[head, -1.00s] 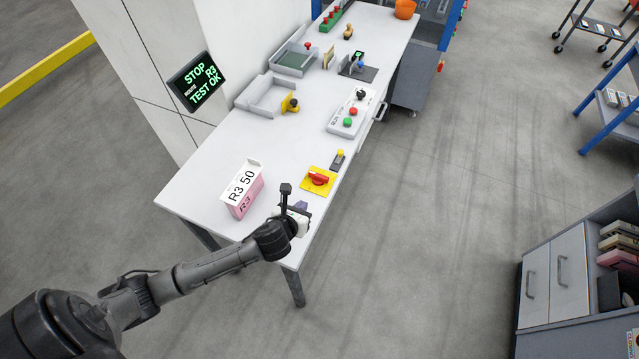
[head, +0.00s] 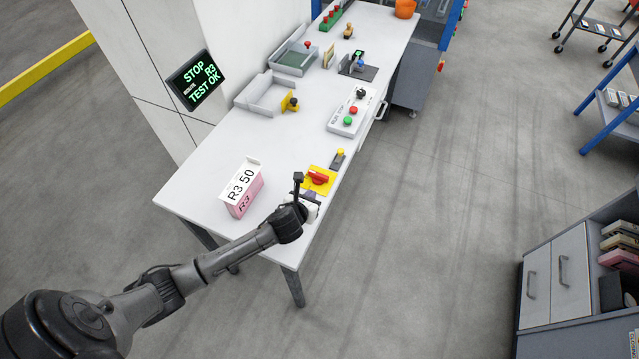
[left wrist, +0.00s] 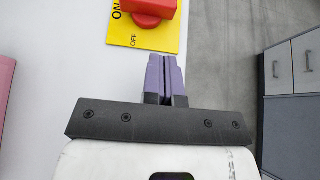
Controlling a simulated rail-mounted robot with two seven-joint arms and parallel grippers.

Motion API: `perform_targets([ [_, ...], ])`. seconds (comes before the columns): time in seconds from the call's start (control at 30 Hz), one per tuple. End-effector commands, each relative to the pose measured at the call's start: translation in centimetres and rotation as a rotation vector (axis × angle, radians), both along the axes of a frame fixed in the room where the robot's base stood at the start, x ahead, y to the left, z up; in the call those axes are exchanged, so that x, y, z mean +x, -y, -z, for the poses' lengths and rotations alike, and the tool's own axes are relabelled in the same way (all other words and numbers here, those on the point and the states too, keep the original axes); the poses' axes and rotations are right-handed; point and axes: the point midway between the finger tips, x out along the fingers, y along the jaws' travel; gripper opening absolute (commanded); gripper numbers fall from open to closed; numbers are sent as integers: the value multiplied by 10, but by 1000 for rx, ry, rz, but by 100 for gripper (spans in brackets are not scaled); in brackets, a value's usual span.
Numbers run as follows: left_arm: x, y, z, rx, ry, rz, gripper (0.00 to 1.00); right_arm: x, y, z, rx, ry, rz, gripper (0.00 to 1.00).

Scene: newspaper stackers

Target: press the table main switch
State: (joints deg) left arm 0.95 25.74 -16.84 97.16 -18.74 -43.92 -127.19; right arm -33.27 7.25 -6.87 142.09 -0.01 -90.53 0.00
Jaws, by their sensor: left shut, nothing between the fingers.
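The main switch, a red rotary knob (head: 318,177) on a yellow plate (head: 331,186), lies on the white table near its right front edge. In the left wrist view the red knob (left wrist: 150,8) is cut off by the top edge, and the yellow plate (left wrist: 170,40) shows the words ON and OFF. My left gripper (left wrist: 166,60) is shut and empty, its purple fingers together just below the plate in that view. My right gripper is not in view.
A pink and white box marked R3 50 (head: 243,188) stands left of the switch. A screen (head: 196,82) reads STOP R3 TEST OK.

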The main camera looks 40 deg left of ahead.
Motion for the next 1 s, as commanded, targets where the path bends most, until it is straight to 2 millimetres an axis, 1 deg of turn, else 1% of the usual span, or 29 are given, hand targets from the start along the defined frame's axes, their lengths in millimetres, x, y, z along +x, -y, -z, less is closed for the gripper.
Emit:
perform_targets([
  [0.03, 9, -3, 6, -2, -1, -3, 0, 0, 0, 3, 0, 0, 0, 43],
  [0.17, 28, -7, 17, -1, 1, -2, 0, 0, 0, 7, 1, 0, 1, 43],
  [0.3, 45, -12, 16, -1, 1, -1, 0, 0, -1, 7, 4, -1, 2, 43],
  [0.4, 55, -15, 16, 0, 1, 0, 0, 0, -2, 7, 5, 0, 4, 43],
  [0.6, 64, -17, 17, 0, -1, 1, 0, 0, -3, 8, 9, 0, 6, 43],
  [1.0, 66, -18, 16, 0, 0, 1, 0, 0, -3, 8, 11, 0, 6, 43],
])
